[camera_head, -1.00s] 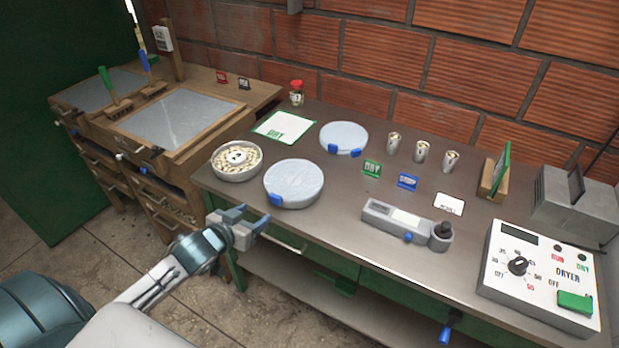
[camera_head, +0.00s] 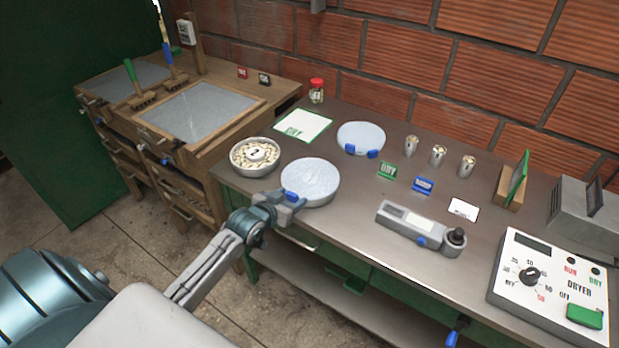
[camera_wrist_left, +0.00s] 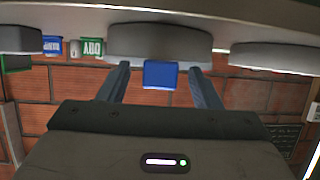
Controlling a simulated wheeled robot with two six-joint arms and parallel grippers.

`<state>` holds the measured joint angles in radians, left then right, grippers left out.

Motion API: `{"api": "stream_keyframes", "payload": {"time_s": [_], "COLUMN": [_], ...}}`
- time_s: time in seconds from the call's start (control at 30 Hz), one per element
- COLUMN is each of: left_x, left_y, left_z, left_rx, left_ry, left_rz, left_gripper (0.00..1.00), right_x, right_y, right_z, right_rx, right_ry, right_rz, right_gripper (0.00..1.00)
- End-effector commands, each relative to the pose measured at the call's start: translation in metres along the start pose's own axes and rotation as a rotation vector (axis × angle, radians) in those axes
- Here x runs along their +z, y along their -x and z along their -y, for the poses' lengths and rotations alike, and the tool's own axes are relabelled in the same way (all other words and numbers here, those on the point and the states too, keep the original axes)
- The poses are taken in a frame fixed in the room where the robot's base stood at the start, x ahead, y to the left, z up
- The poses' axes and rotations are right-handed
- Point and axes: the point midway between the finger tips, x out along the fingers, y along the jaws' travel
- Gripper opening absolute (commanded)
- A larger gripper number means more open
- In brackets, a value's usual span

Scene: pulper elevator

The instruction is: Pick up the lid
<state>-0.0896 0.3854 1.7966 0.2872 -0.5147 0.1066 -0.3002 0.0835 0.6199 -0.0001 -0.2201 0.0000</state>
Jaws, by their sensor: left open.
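Two round, pale, lid-like discs with blue tabs lie on the workbench in the head view: a near one (camera_head: 318,176) at the front edge and a far one (camera_head: 361,136) behind it. My left gripper (camera_head: 289,198) is open at the near disc's front, around its blue tab. In the left wrist view, which looks upside down, the blue tab (camera_wrist_left: 160,75) on the near disc (camera_wrist_left: 155,42) sits between the two spread fingers. Whether the fingers touch the tab is unclear. My right gripper is not in view.
A bowl of beans (camera_head: 255,171) stands close left of the near disc. Green and blue cards (camera_head: 386,170), several metal cups (camera_head: 438,155), a grey device (camera_head: 413,225) and a dryer control box (camera_head: 548,285) are to the right. A brick wall (camera_head: 400,60) runs behind.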

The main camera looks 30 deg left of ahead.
Motion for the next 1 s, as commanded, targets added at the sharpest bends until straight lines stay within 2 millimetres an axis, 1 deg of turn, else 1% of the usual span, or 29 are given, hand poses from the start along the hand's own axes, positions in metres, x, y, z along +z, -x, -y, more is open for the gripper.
{"api": "stream_keyframes", "payload": {"time_s": [0.1, 0.13, 0.27, 0.3, 0.4, 0.67, 0.77, 0.87, 1.0], "left_x": [0.001, 0.001, 0.001, 0.001, 0.001, -0.001, -0.004, -0.011, -0.028], "left_y": [0.000, 0.000, 0.000, 0.000, 0.001, 0.001, 0.002, 0.005, 0.011], "left_z": [0.000, 0.000, 0.000, 0.000, 0.000, 0.000, 0.000, 0.000, 0.000], "left_rx": [0.000, 0.000, 0.000, 0.000, 0.000, 0.000, 0.001, 0.001, 0.002], "left_ry": [0.000, 0.000, 0.000, 0.000, 0.000, -0.001, -0.002, -0.002, -0.003], "left_rz": [0.000, 0.000, 0.000, 0.000, 0.001, -0.001, -0.002, -0.004, -0.006], "left_gripper": [0.58, 0.54, 0.29, 0.21, 0.03, 0.03, 0.03, 0.03, 0.03], "right_x": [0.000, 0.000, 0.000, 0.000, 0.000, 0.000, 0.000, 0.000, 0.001], "right_y": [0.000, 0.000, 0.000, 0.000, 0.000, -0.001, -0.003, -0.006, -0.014], "right_z": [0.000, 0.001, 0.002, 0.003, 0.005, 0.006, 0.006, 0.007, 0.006], "right_rx": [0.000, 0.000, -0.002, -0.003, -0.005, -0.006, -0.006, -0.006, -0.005], "right_ry": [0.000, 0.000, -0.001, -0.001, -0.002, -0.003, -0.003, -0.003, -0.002], "right_rz": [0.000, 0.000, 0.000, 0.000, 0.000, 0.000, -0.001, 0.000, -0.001], "right_gripper": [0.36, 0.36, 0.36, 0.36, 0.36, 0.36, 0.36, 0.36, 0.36]}}
